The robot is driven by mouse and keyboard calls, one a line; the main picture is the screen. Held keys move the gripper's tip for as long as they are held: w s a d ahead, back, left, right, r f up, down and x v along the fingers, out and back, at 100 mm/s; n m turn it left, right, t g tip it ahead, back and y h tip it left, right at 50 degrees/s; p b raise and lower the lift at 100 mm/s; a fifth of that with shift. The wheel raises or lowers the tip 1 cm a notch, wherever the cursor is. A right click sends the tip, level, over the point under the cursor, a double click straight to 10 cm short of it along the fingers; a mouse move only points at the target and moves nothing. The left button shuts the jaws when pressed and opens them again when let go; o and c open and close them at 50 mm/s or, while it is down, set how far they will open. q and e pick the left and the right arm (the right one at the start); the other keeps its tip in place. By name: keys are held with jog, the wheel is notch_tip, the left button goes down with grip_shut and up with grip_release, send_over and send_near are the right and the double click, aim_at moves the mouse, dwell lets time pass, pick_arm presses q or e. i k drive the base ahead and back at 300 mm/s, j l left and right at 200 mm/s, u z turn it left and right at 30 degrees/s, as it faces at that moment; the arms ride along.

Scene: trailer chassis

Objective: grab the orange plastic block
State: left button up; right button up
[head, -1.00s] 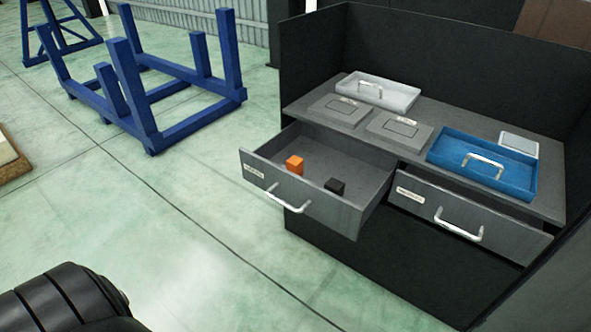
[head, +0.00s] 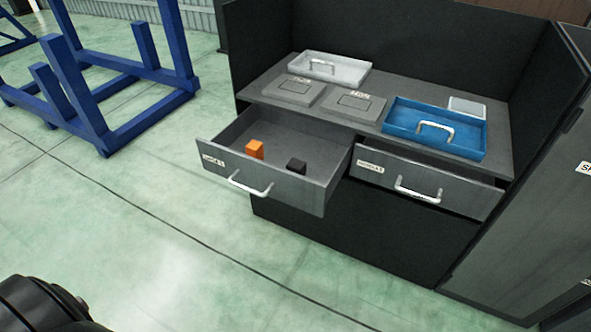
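The orange plastic block (head: 255,149) sits inside the open left drawer (head: 262,186) of the dark workbench, near the drawer's front left. A black block (head: 297,165) lies in the same drawer, to its right and apart from it. Part of my dark left arm shows at the bottom left corner, well away from the drawer. Neither of my grippers is in view.
A second drawer (head: 425,185) on the right stands partly open. On the bench top are a white tray (head: 333,67), a blue tray (head: 435,128) and flat grey plates. A blue steel frame (head: 110,85) stands at the left. The floor before the bench is clear.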

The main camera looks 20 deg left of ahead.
aim_at(254, 149)
jog(key=i+u, duration=0.35)
jog(key=i+l+u, duration=0.2)
jog(key=i+u, duration=0.2)
jog(key=i+l+u, duration=0.35)
jog(key=i+j, duration=0.05)
jog(key=i, duration=0.05)
